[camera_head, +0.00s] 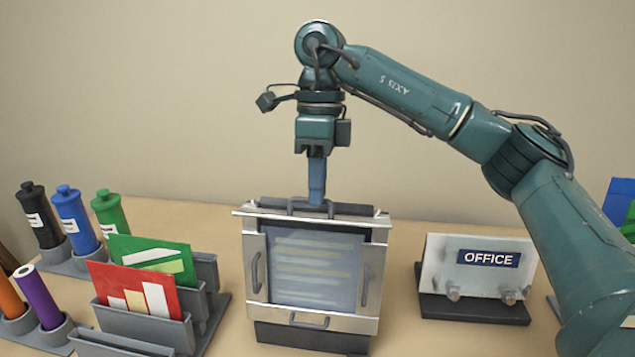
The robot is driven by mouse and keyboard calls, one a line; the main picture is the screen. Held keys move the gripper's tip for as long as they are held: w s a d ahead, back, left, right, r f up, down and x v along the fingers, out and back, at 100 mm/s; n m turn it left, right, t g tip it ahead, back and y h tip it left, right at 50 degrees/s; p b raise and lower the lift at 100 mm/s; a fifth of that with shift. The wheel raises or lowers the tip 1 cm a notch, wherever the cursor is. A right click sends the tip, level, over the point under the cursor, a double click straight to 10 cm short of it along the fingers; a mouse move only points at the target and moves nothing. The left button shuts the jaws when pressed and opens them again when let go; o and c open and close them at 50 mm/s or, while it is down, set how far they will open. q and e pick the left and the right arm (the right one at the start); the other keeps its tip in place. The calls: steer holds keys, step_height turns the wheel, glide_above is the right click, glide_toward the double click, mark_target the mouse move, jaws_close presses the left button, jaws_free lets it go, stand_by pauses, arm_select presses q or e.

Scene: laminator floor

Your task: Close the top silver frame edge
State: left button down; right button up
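A snap-type frame (368,260) with silver edges stands on the table, holding a greyish-blue printed sheet (315,265). Its left, right and bottom edges lie flat, each with a grey handle. The top silver frame edge (265,214) shows as a thin strip that sticks out beyond the sides, with a dark part and handle behind it; it looks tilted up from the frame. My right gripper (317,203) points straight down at the middle of this top edge, at its handle. Its blue fingers overlap into one narrow shape, so their gap and any contact are unclear. My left gripper is out of view.
A document rack (205,270) with red and green folders stands close left of the frame, with coloured bottles (75,220) and rolls (38,295) farther left. An OFFICE sign (480,275) stands to the right. Bare table shows between frame and sign.

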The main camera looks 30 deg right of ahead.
jaws_close()
